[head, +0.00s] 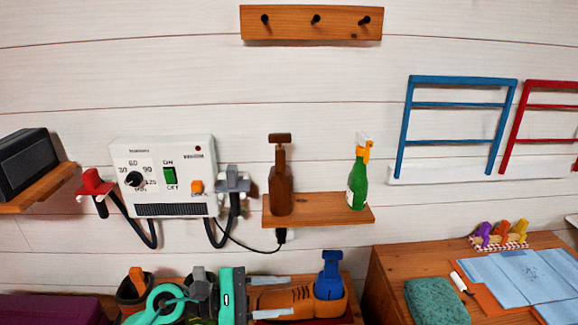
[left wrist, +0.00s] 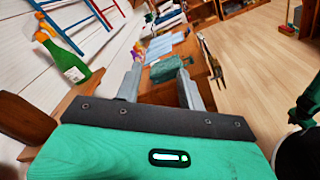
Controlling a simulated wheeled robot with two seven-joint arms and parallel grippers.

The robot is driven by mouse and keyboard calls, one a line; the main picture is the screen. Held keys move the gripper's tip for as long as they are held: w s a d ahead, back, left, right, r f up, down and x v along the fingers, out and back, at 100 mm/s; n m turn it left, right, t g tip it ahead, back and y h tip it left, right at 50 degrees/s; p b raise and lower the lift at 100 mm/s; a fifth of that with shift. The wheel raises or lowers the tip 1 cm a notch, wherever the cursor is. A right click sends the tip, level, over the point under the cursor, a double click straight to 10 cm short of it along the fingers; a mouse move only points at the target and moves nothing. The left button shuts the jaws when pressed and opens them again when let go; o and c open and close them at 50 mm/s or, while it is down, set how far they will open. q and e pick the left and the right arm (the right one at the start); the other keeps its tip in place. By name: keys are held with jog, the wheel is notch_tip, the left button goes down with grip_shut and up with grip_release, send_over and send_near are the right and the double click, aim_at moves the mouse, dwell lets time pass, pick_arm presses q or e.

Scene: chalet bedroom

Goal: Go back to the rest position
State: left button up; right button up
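My left gripper (head: 287,296) is at the bottom centre of the head view, with its teal body at left and two grey fingers pointing right. The fingers are spread apart. In the left wrist view the left gripper (left wrist: 160,72) has clear space between its fingers and holds nothing. My right gripper does not show in the head view. A teal and black part of mine (left wrist: 306,108) is at the right edge of the left wrist view, with no fingers clearly visible.
A wall shelf (head: 318,213) bears a brown bottle (head: 281,180) and a green bottle (head: 358,180). A white control box (head: 165,165) hangs left of it. A wooden desk (head: 400,262) at right bears a green cloth (head: 436,302) and blue sheets (head: 525,275). Open floor (left wrist: 260,70) shows in the left wrist view.

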pick_arm(q)
jog(key=w+a+r+n+t+y, duration=0.2)
jog(key=a+r+n+t, duration=0.15)
jog(key=n+t, duration=0.7)
jog(key=w+a+r+n+t+y, duration=0.15)
jog(key=a+n+t, duration=0.4)
jog(key=n, duration=0.95)
jog(key=s+a+f+n+g+y, duration=0.1)
jog(key=s+a+f+n+y, duration=0.1)
jog(key=a+f+n+y, duration=0.7)
jog(key=s+a+f+n+g+y, duration=0.2)
jog(key=f+n+y, duration=0.4)
jog(key=n, duration=0.7)
jog(key=s+f+n+g+h, duration=0.1)
jog(key=s+f+n+g, duration=0.5)
jog(key=s, duration=0.4)
jog(key=s+f+n+g, duration=0.55)
jog(key=s+f, duration=0.35)
jog(key=s, duration=0.2)
notch_tip(320, 180, down, 28)
jog(key=m+g, duration=0.1)
jog(key=g, duration=0.1)
jog(key=s+a+f, duration=0.2)
jog(key=s+f, duration=0.7)
jog(key=f, duration=0.1)
jog(key=s+a+f, duration=0.2)
jog(key=s+f, duration=0.8)
jog(key=f, duration=0.1)
jog(key=shift+g, duration=0.45)
